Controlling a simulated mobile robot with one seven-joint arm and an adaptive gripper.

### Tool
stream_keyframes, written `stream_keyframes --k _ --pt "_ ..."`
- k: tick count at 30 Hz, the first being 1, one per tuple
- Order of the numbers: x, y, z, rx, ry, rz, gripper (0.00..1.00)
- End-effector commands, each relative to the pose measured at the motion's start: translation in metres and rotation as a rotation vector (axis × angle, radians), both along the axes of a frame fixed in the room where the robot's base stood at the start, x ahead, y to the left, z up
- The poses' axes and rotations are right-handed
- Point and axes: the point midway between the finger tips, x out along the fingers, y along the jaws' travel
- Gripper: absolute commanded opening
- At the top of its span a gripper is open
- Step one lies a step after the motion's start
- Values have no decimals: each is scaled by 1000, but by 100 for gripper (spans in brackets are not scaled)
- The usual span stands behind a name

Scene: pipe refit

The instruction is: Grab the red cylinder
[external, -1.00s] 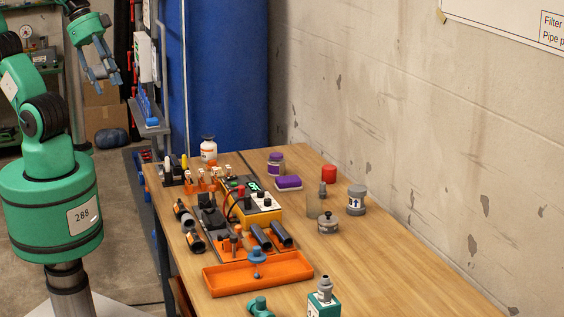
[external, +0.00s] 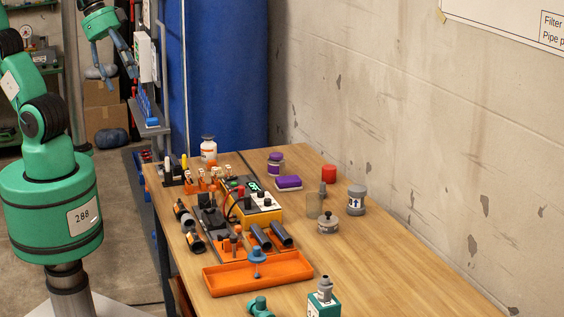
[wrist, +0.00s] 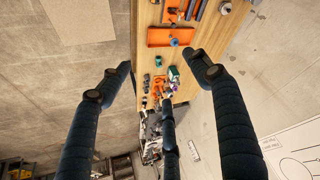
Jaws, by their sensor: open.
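The red cylinder (external: 329,174) stands upright toward the back right of the wooden table, near the wall. My gripper (external: 122,72) is open and empty, high at the upper left in the external view, well away from the red cylinder. In the wrist view my gripper's three dark fingers (wrist: 160,90) are spread apart, with the table seen far beyond them. I cannot make out the red cylinder in the wrist view.
An orange tray (external: 235,280) and a yellow device (external: 262,213) lie closer to my side. The table's right front is clear.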

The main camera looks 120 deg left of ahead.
Motion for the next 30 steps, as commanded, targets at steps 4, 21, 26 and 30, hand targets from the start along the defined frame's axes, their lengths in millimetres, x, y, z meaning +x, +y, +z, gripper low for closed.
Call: stream_keyframes --k 4,21,26,30 --pt "41 23 4 0 12 53 63" --pt "198 164 -16 -7 37 262 63" --pt "234 216 -36 -9 42 320 63" --pt "261 265 -58 -13 49 370 63"
